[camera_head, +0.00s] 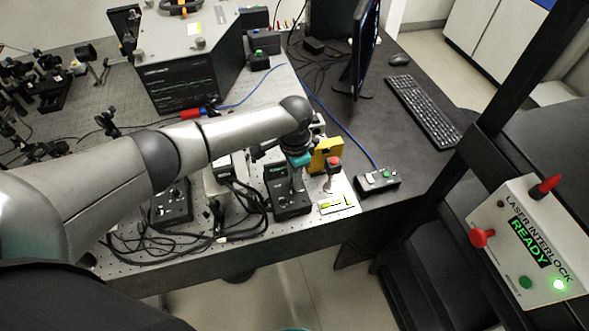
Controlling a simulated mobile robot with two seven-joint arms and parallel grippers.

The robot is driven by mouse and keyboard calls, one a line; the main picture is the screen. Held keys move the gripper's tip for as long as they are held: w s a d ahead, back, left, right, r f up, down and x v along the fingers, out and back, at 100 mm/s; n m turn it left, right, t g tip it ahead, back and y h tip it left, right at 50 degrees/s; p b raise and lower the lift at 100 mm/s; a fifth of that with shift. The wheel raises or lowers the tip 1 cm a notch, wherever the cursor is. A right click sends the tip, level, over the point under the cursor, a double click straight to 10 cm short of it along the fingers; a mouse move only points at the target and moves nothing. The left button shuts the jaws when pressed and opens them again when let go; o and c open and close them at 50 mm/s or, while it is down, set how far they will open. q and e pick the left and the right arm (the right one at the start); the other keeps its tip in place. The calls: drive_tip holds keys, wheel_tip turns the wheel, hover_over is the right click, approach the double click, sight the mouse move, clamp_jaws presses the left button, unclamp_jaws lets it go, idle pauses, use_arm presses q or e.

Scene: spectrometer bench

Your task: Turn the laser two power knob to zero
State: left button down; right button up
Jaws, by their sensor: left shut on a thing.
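A black control box (293,208) with a small green display stands near the front edge of the optical bench, and its label is too small to read. My left arm reaches in from the left and its gripper (297,184) points down onto this box's top. The gripper is shut on the power knob there, which the fingers mostly hide. The knob's pointer and setting cannot be seen. A second black control box (173,208) with knobs stands further left, partly behind my arm. My right gripper is not in view.
Loose black cables (235,212) lie between the two boxes. A red-topped post (333,173) and a yellow part (326,155) stand close right of the gripper. A small button box (377,181), keyboard (425,112) and monitor (364,50) are further right. A laser interlock panel (528,245) reads READY.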

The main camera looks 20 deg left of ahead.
use_arm(q)
drive_tip(key=shift+n+p, duration=1)
drive_tip(key=shift+n, duration=0.4)
drive_tip(key=c, duration=0.8)
unclamp_jaws()
drive_tip(key=shift+o, duration=0.2)
wheel_tip(320, 180, up, 15)
drive_tip(key=p, duration=0.1)
drive_tip(key=shift+r, duration=0.15)
